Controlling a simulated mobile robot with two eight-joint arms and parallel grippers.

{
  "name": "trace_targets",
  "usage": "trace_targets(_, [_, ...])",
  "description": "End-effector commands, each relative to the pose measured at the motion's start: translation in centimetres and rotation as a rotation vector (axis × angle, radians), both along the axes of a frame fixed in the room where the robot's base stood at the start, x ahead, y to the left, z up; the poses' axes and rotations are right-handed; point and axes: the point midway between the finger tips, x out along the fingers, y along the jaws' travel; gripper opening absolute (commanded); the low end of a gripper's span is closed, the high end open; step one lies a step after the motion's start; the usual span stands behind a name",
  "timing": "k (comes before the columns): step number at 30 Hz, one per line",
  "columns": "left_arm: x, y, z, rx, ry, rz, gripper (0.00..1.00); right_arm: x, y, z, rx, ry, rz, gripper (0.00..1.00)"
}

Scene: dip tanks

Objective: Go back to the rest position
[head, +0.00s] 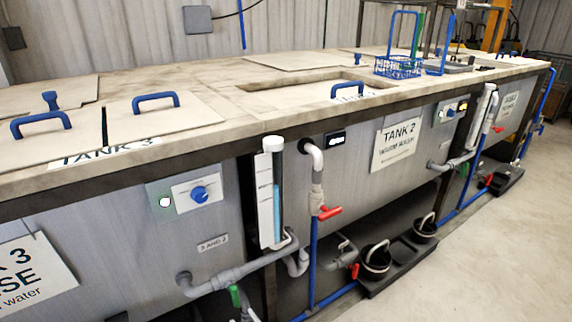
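Neither of my grippers nor my arms shows in the head view. A row of dip tanks runs from the lower left to the far right under a pale worktop (214,106). The TANK 2 sign (396,145) is on the middle tank, and part of a TANK 3 sign (28,277) shows at the lower left. A blue wire basket (398,67) with a tall handle stands on the worktop towards the back right. Tank 2 has an opening in the worktop; its contents are hidden.
Lids with blue handles (156,101) lie on the worktop. A sight tube (270,200), pipes and a red valve lever (329,212) stick out from the tank fronts. Black buckets (377,262) stand in a low tray. The concrete floor (490,262) at right is clear.

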Motion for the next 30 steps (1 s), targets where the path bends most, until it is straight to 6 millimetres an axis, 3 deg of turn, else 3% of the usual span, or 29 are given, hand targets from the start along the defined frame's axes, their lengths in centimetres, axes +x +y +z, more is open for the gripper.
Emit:
trace_targets(8, [-2.9,6.4,3.6,-0.568,-0.05,0.239,0.57,0.0,0.0,0.0,0.0,0.0,0.0,0.0])
trace_targets(15, [-8.9,9.3,5.8,-1.067,-0.157,0.528,0.57,0.0,0.0,0.0,0.0,0.0,0.0,0.0])
trace_targets(21, [-15.4,9.6,7.1,-1.453,-0.284,0.818,0.57,0.0,0.0,0.0,0.0,0.0,0.0,0.0])
trace_targets(30, [-23.6,7.3,8.2,-1.901,-0.489,1.248,0.57,0.0,0.0,0.0,0.0,0.0,0.0,0.0])
